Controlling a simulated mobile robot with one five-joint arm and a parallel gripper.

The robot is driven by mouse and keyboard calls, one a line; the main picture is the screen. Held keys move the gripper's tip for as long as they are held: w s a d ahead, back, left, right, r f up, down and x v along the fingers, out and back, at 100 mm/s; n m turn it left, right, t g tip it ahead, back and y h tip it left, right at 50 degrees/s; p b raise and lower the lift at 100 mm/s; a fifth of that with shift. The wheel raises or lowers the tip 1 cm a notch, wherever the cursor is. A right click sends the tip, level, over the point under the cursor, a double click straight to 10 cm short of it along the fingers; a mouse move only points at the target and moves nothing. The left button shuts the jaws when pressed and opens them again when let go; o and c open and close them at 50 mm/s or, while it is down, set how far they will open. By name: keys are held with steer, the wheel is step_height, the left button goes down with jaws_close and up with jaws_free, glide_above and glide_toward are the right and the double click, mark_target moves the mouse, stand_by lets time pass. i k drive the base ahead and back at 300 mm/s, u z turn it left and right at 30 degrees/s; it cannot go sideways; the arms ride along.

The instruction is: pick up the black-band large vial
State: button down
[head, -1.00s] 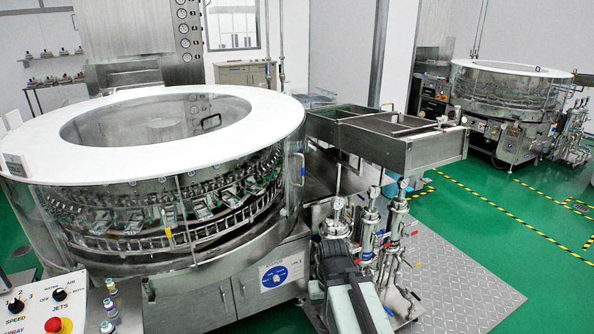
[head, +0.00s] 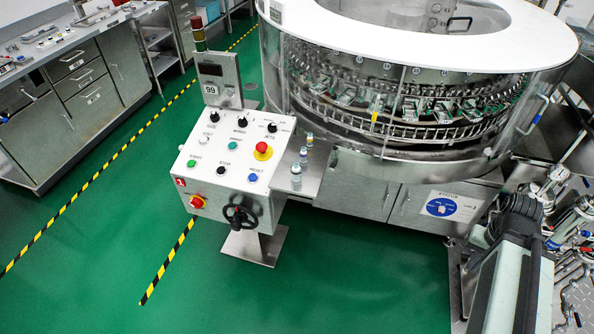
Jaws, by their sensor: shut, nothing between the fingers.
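Three small vials stand in a row on a narrow steel ledge (head: 311,178) beside the control panel, in front of the rotary washer. The far vial (head: 309,140) has a yellowish tint, the middle vial (head: 303,156) looks bluish, and the near vial (head: 296,174) is pale. They are too small to tell which, if any, has a black band. My arm shows at the lower right, well to the right of the vials. I cannot make out my gripper's fingers.
The control panel (head: 225,165) with knobs and buttons stands left of the vials. The rotary washer (head: 400,110) with its white ring top rises behind them. A steel counter (head: 75,75) is at the left. Green floor is clear in front of the panel.

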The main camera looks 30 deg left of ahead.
mark_target(296, 170)
steer(key=u, duration=5.6)
steer(key=k, duration=1.25)
steer(key=z, duration=0.95)
